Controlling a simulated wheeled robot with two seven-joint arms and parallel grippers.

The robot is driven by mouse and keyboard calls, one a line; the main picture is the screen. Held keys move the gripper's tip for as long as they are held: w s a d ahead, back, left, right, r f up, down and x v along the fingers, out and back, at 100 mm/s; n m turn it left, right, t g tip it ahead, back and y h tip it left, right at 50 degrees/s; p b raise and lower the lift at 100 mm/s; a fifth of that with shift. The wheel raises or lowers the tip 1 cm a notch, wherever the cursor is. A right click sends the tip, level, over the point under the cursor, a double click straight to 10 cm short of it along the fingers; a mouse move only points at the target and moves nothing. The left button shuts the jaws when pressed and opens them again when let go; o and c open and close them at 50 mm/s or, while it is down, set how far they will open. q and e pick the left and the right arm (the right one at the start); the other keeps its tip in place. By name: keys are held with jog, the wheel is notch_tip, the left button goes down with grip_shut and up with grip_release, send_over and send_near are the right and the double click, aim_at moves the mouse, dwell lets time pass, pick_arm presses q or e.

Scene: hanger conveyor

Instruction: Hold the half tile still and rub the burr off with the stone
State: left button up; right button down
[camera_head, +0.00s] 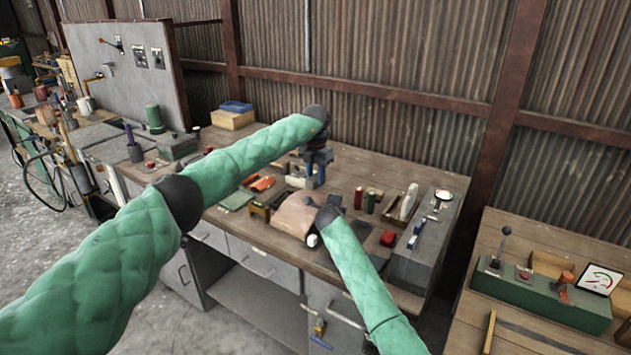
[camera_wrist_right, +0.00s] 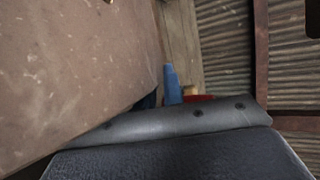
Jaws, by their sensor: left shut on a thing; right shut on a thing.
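The half tile (camera_head: 295,216), tan and curved, lies on the workbench near its front edge. Its brown surface (camera_wrist_right: 70,65) fills the left of the right wrist view. My left gripper (camera_head: 317,176) points down at the tile's back edge, shut on what looks like that edge; the contact is partly hidden. My right gripper (camera_head: 326,211) is low at the tile's right side, shut on a small dark piece that seems to be the stone. I cannot tell whether this piece touches the tile. The burr is too small to make out.
The wooden workbench (camera_head: 345,262) carries several tools and small parts. A green control box (camera_head: 545,298) sits on another bench. A corrugated wall closes the back.

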dwell(0.4)
jog(key=c, duration=1.4)
grip_release()
jog(key=shift+c, duration=0.2)
